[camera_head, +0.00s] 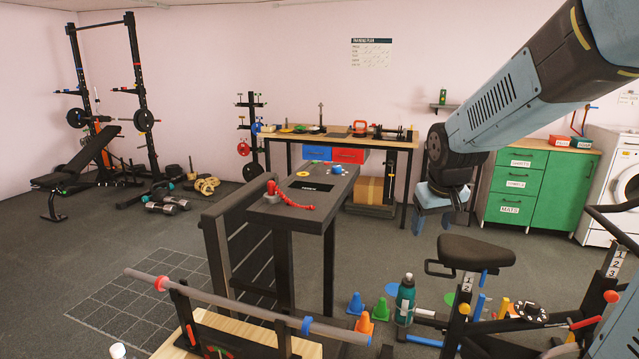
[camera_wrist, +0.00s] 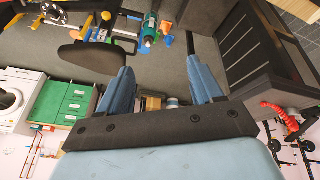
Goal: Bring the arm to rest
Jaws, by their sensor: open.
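My gripper (camera_head: 445,208) hangs below the wrist at the end of my raised arm, on the right of the head view, fingers downward. In the wrist view my gripper (camera_wrist: 160,70) shows two blue fingers spread wide apart, with nothing held between them. It is in the air, apart from the dark bench (camera_head: 330,195), which stands to its left in the head view. The bench also shows at the right of the wrist view (camera_wrist: 262,75).
A green cabinet (camera_head: 540,190) and a white washer (camera_head: 620,190) are at the right. A bar (camera_head: 240,305) crosses the front. Open floor (camera_head: 150,240) lies to the left.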

